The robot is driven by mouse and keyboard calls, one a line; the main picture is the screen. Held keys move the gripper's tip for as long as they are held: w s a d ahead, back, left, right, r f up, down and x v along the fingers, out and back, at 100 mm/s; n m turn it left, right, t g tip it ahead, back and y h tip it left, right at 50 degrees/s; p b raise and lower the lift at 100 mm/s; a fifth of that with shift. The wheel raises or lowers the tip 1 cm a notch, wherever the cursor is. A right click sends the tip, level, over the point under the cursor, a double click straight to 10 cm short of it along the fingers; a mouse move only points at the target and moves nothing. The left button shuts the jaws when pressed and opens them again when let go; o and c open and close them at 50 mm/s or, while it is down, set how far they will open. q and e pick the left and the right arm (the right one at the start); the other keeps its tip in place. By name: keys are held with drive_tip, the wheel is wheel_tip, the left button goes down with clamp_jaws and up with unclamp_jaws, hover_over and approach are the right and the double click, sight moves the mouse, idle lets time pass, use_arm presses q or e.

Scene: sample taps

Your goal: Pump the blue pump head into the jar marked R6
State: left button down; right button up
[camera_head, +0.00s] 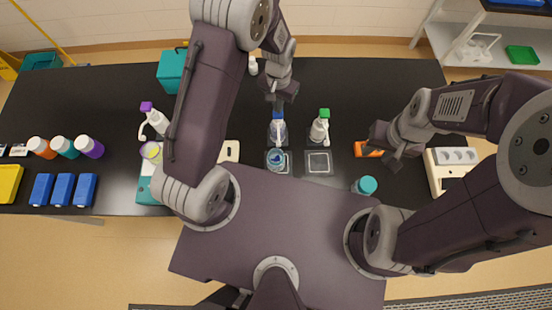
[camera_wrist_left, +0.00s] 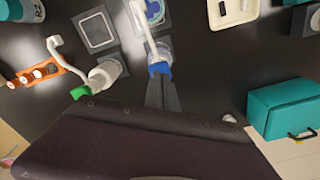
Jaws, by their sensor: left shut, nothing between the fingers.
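The blue pump head (camera_head: 278,115) tops a clear bottle (camera_head: 277,131) in the middle of the table. It also shows in the left wrist view (camera_wrist_left: 159,68), with its white spout reaching over an open jar (camera_head: 276,161). Blue shows inside this jar, which stands on a square pad; no R6 mark is readable. My left gripper (camera_head: 279,101) is shut and empty, its fingertips right at the pump head; in the left wrist view, I cannot tell whether they touch. My right gripper (camera_head: 390,150) is beside an orange rack (camera_head: 366,150); its finger gap is unclear.
A green-headed pump bottle (camera_head: 320,128) stands right of the blue one, behind an empty square pad (camera_head: 318,163). A purple-headed pump bottle (camera_head: 153,118) is at left. A teal-lidded jar (camera_head: 366,185) is near the front edge. A teal box (camera_head: 171,72) stands at back left.

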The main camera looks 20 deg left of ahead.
use_arm(q)
drive_tip(key=shift+r, duration=0.1)
wheel_tip(320, 180, up, 6)
drive_tip(key=p, duration=0.5)
drive_tip(key=shift+f, duration=0.2)
idle(0.3)
drive_tip(key=a+f+n+t+b, duration=0.15)
drive_tip(key=a+f+b, duration=0.4)
drive_tip(key=b, duration=0.95)
drive_tip(key=s+f+n+b, duration=0.1)
drive_tip(key=s+f+b, duration=0.4)
drive_tip(key=s, duration=0.8)
drive_tip(key=shift+a+f, duration=0.15)
